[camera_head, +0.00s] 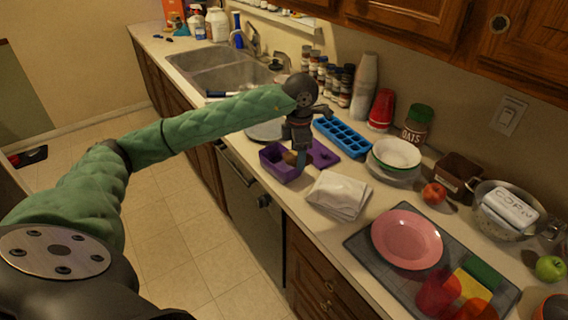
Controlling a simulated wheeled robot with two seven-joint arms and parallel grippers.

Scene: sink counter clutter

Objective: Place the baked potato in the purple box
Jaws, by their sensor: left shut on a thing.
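The purple box (276,169) stands open on the counter near its front edge, with a purple lid-like flap (325,155) at its right. My left gripper (300,160) points down at the box's right side. It is shut on the brown baked potato (290,158), which shows just left of the fingers, at the box opening. The gripper hides part of the potato, and I cannot tell whether it touches the box floor. My right gripper is not in view.
Folded white cloths (339,195) lie just right of the box. A blue ice tray (342,134) and stacked bowls (396,153) stand behind. A pink plate (406,238) is further right. The sink (210,68) is at the back left.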

